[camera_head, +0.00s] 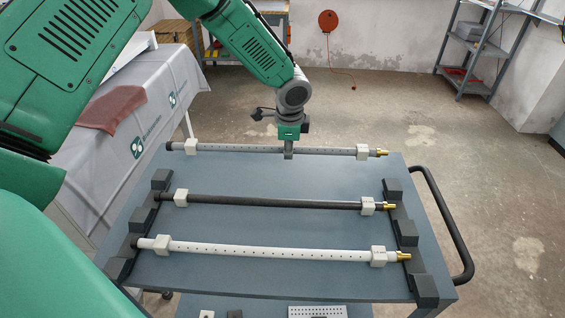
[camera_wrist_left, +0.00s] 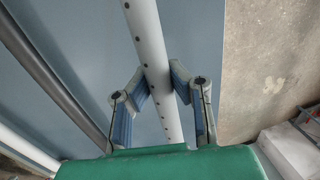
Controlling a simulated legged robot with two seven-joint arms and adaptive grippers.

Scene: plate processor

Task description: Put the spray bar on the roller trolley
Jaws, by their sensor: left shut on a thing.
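The roller trolley (camera_head: 280,174) has a blue-grey top with dark notched supports along its left and right sides. A light grey spray bar (camera_head: 235,149) with small holes, white end blocks and a brass right tip lies across the view at the trolley's far edge. My left gripper (camera_head: 288,154) comes down from above on the middle of this bar. In the left wrist view its two fingers (camera_wrist_left: 160,92) are closed on either side of the perforated bar (camera_wrist_left: 150,45). I cannot tell whether the bar touches the trolley. My right gripper is not in view.
A dark bar (camera_head: 270,202) and a white bar (camera_head: 270,251) lie across the supports, nearer me. A black handle (camera_head: 445,220) sticks out at the trolley's right. A cloth-covered table (camera_head: 110,150) stands at left. Floor is clear to the right.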

